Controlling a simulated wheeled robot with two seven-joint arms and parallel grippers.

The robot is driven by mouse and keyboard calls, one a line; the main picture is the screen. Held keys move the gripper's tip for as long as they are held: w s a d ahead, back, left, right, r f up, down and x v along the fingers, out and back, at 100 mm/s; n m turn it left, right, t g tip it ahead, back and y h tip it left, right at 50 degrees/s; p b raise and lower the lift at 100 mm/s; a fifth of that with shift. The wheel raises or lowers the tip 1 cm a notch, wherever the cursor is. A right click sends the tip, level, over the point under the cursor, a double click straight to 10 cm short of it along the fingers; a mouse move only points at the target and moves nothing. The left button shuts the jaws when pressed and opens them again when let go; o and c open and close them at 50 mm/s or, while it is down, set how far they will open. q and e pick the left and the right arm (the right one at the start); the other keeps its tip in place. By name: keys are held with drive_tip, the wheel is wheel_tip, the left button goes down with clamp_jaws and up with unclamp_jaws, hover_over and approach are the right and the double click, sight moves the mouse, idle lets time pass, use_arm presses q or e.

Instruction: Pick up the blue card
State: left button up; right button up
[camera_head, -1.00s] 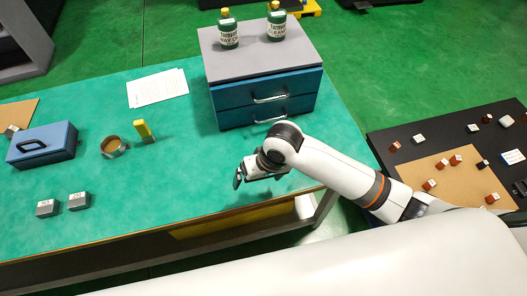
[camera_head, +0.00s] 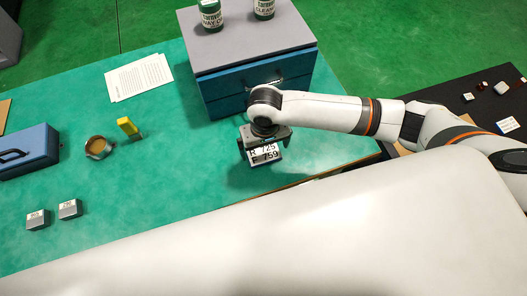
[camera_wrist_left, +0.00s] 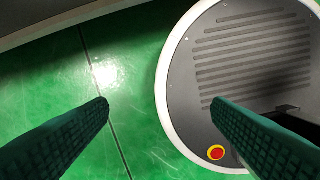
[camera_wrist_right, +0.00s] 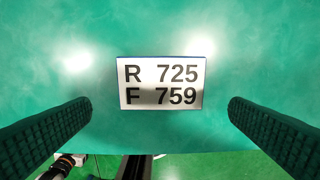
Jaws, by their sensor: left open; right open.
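A card (camera_wrist_right: 161,83) printed "R 725 F 759" has a white face and a thin blue edge. It lies on the green bench top in the right wrist view, and in the head view the card (camera_head: 264,154) is near the bench's front edge. My right gripper (camera_wrist_right: 160,107) is open above it, with one finger on each side, apart from it. In the head view the right gripper (camera_head: 262,146) points down over the card and partly covers it. My left gripper (camera_wrist_left: 159,104) is open and empty over the floor, out of the head view.
A blue drawer cabinet (camera_head: 230,80) with bottles on top stands just behind my right gripper. A yellow item (camera_head: 127,127), a round cup (camera_head: 97,146), a blue box (camera_head: 25,150) and two grey blocks (camera_head: 69,209) are to the left. The bench between is clear.

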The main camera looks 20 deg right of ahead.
sight(265, 157)
wheel_tip(265, 157, down, 4)
drive_tip(key=shift+s+d+r+p, duration=0.1)
drive_tip(key=shift+p, duration=0.2)
drive_tip(key=shift+f, duration=0.5)
use_arm(q)
drive_tip(key=shift+w+r, duration=0.2)
drive_tip(key=shift+w, duration=0.25)
drive_tip(key=shift+w+r, duration=0.2)
drive_tip(key=shift+w, duration=0.25)
use_arm(e)
drive_tip(key=c, duration=0.8)
use_arm(q)
drive_tip(key=shift+s, duration=0.3)
use_arm(e)
drive_tip(key=shift+c, duration=0.2)
drive_tip(key=shift+r, duration=0.1)
